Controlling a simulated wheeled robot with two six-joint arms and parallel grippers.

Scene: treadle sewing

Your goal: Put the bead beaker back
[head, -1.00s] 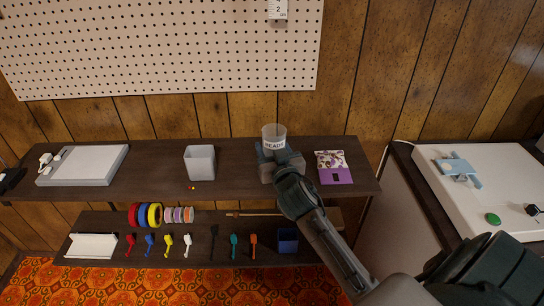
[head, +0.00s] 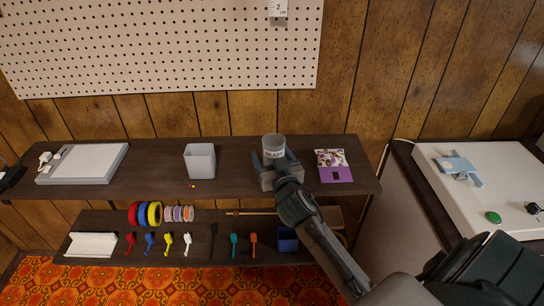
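The bead beaker (head: 273,148), a clear cup with a "BEADS" label, stands upright on the upper shelf (head: 230,185), right of the middle. My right gripper (head: 274,162) is at the near side of the beaker. Its fingers are spread to the left and right of the beaker's lower part, and it looks open. The fingers hide the beaker's base, so contact with the shelf is not fully clear. My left gripper is not in view.
A grey square bin (head: 200,162) stands left of the beaker. A purple floral packet (head: 334,166) lies to its right. Tiny red and yellow beads (head: 193,187) lie near the shelf's front edge. A lower shelf (head: 200,222) holds tape rolls, coloured tools and a blue cup (head: 288,239).

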